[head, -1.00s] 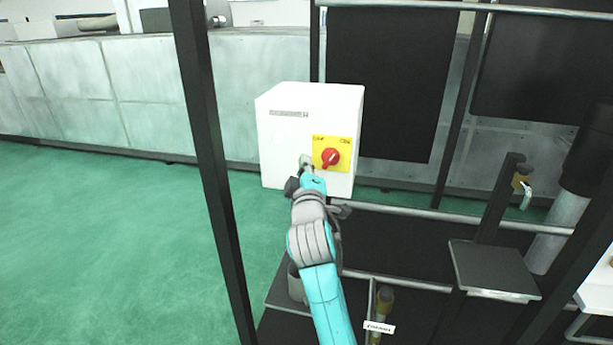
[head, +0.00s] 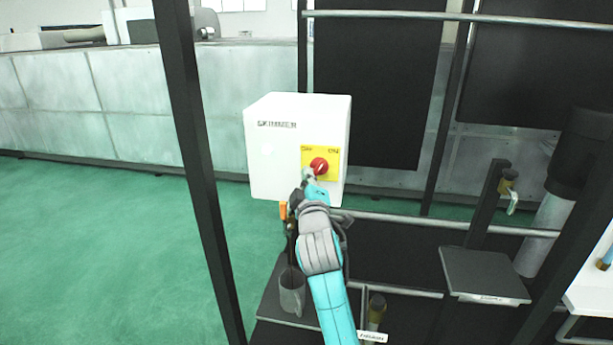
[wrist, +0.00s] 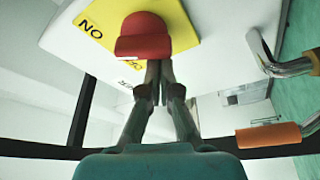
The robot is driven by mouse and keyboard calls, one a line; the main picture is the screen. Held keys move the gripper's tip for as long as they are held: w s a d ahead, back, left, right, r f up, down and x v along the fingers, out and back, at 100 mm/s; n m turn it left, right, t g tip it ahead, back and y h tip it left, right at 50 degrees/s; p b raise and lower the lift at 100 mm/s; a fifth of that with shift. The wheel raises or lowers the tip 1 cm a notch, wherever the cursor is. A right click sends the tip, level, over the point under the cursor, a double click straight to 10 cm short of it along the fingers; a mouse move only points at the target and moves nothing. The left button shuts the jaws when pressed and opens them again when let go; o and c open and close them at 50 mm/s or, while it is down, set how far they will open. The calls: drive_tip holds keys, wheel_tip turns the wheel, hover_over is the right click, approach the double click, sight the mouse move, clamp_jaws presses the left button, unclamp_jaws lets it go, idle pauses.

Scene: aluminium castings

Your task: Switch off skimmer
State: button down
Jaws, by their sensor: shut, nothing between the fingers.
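The white box marked SKIMMER (head: 272,155) faces me in the head view. Its yellow plate (head: 331,176) reads OFF at left and ON at right. A round red knob (head: 319,165) sits on the plate; its exact setting is hard to read. My gripper (head: 308,177) is shut and empty, just below and left of the knob, partly covering the plate. In the wrist view the closed fingertips (wrist: 153,68) are right at the edge of the red knob (wrist: 143,37). I cannot tell whether they touch it.
An orange-handled tool (head: 284,210) hangs below the box, near my wrist, above a grey mug (head: 291,291). A dark post (head: 196,170) stands at left. Metal rails (head: 440,224) and a small dark platform (head: 485,270) lie at right. Green floor at left is open.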

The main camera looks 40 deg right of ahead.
drive_tip(key=shift+f+n+y, duration=0.15)
drive_tip(key=shift+n+y, duration=0.15)
drive_tip(key=shift+n, duration=0.8)
drive_tip(key=n, duration=0.2)
drive_tip(key=n+g+y, duration=0.1)
drive_tip(key=n, duration=0.2)
drive_tip(key=f+n+g, duration=0.1)
drive_tip(key=n, duration=0.1)
drive_tip(key=shift+s+d+n, duration=0.3)
drive_tip(key=shift+s+d, duration=0.05)
drive_tip(key=shift+s, duration=0.05)
wheel_tip(320, 180, down, 2)
drive_tip(key=w+a, duration=0.2)
drive_tip(key=w, duration=0.1)
drive_tip(key=r+v, duration=0.1)
drive_tip(key=v, duration=0.9)
